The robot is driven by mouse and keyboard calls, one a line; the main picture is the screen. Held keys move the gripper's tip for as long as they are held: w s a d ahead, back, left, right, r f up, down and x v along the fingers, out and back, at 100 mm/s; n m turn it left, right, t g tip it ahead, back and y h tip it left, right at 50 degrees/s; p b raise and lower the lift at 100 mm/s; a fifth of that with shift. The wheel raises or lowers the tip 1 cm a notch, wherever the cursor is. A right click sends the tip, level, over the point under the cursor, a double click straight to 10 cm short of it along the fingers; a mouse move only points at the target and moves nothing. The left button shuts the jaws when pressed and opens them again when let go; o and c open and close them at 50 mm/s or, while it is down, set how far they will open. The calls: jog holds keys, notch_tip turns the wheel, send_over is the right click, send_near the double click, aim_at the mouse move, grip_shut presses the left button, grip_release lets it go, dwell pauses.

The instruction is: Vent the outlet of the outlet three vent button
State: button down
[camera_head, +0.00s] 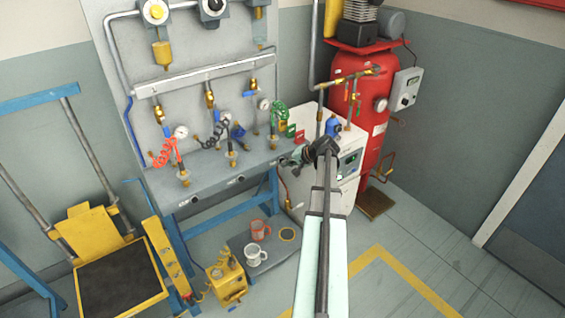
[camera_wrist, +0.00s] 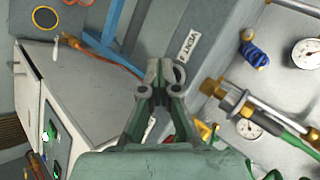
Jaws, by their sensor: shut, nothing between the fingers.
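My gripper (camera_head: 293,157) is at the right end of the bench's front face, by the outlet with the green coiled hose (camera_head: 279,112). In the wrist view its fingertips (camera_wrist: 162,70) are together and empty, over the grey bench face just beside a label reading VENT (camera_wrist: 188,46). The vent button by that label is not clearly visible; the fingertips seem to cover it. I cannot tell whether they touch it. Two other vent buttons show as small dark knobs on the bench front, one at the left (camera_head: 194,201) and one in the middle (camera_head: 239,179).
A white cabinet (camera_head: 301,201) with a green display stands right of the bench, close to my gripper. Behind it is a red tank (camera_head: 372,100). A low shelf (camera_head: 287,262) with two mugs is below. Open floor lies at the front right.

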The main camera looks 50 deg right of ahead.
jog(key=shift+s+a, duration=0.1)
jog(key=shift+s, duration=0.65)
jog(key=s, duration=0.3)
jog(key=s+a, duration=0.1)
jog(key=s, duration=0.1)
jog(key=shift+b, duration=0.3)
